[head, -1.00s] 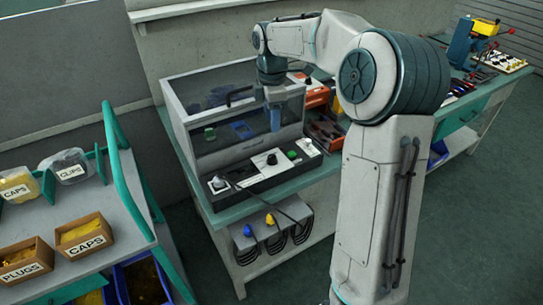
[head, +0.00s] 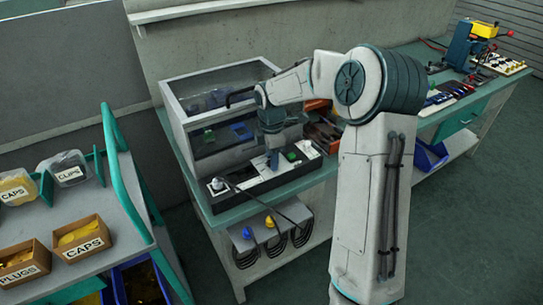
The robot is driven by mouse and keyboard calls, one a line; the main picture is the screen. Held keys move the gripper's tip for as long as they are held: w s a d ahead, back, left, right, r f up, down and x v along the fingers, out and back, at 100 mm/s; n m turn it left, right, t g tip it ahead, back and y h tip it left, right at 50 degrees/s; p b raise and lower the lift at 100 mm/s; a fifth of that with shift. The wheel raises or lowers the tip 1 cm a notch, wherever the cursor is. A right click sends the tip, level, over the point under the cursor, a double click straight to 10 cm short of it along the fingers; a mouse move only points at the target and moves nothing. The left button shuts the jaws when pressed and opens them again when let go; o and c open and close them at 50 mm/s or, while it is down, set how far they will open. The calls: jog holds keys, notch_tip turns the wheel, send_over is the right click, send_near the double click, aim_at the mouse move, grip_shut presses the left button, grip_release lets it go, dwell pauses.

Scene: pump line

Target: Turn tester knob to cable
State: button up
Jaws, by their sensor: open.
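The tester (head: 240,190) is a long dark panel along the front of a clear-sided case on the bench. Its knob sits on a white dial plate (head: 258,164). My gripper (head: 273,163) points down right at this plate and hides the knob, so I cannot tell which way the knob points or whether the fingers touch it. The jaws are open. A green button (head: 292,156) shows just right of my gripper. At the panel's left end is a pale round fitting (head: 218,184), with a dark cable (head: 255,197) running from it.
The clear-sided case (head: 207,140) stands close behind the panel. Blue and yellow plugs (head: 270,221) and cable loops hang below the bench front. A cart (head: 118,205) with caps and clips bins stands at left. Orange bins (head: 322,132) are right of the case.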

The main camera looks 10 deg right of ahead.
jog(key=c, duration=1)
jog(key=shift+m, duration=0.3)
jog(key=m, duration=1.7)
jog(key=shift+w, duration=0.1)
jog(key=m, duration=0.6)
jog(key=shift+m, duration=0.3)
